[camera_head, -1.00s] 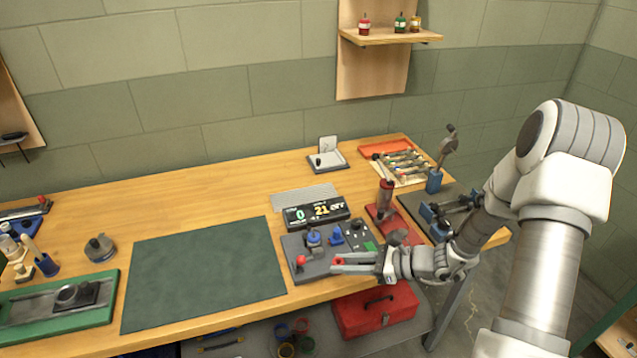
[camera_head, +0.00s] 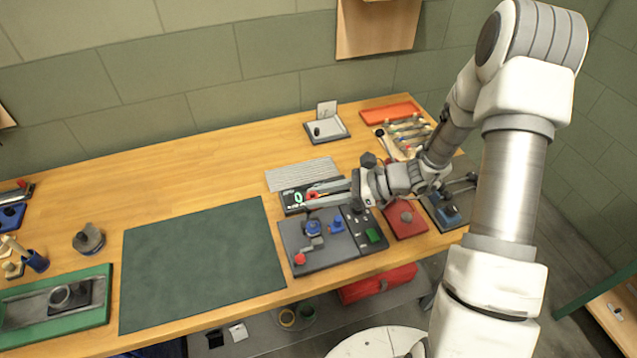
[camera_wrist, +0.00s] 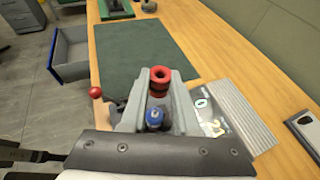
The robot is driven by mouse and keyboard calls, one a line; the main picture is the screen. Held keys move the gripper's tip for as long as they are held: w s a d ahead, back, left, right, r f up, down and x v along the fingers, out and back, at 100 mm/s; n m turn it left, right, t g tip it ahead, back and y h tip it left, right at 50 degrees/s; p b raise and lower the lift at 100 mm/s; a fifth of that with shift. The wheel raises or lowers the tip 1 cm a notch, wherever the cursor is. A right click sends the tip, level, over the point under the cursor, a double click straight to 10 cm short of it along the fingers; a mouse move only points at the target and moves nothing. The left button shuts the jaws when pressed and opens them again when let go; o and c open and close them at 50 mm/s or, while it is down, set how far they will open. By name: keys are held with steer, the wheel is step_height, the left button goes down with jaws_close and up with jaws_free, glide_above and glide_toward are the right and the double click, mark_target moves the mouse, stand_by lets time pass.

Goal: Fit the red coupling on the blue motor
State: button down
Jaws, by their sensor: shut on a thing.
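The red coupling (camera_wrist: 160,80) is a short ring with a dark band and a central hole, held between the fingertips of my gripper (camera_head: 313,196). In the head view only a bit of the red coupling (camera_head: 312,195) shows between the fingers. The blue motor (camera_head: 313,227) stands upright on the grey control fixture (camera_head: 318,262). In the wrist view the blue motor (camera_wrist: 154,117) shows between my fingers, apart from the coupling. In the head view the coupling appears above and just behind the motor; the exact height gap is hard to tell.
A red-knobbed lever (camera_head: 299,259), a second blue part (camera_head: 336,226) and a green button (camera_head: 374,236) sit on the same fixture. A display (camera_head: 294,200) stands behind it, partly covered by my gripper. The dark green mat (camera_head: 200,268) to the left is clear.

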steer(key=shift+f+b, duration=2.75)
steer(key=shift+f, duration=0.95)
steer(key=c, duration=0.6)
jaws_free()
steer(key=shift+d, duration=0.1)
steer(key=v, duration=1.7)
steer(key=shift+d+r+b, duration=0.1)
steer(key=shift+b, duration=0.3)
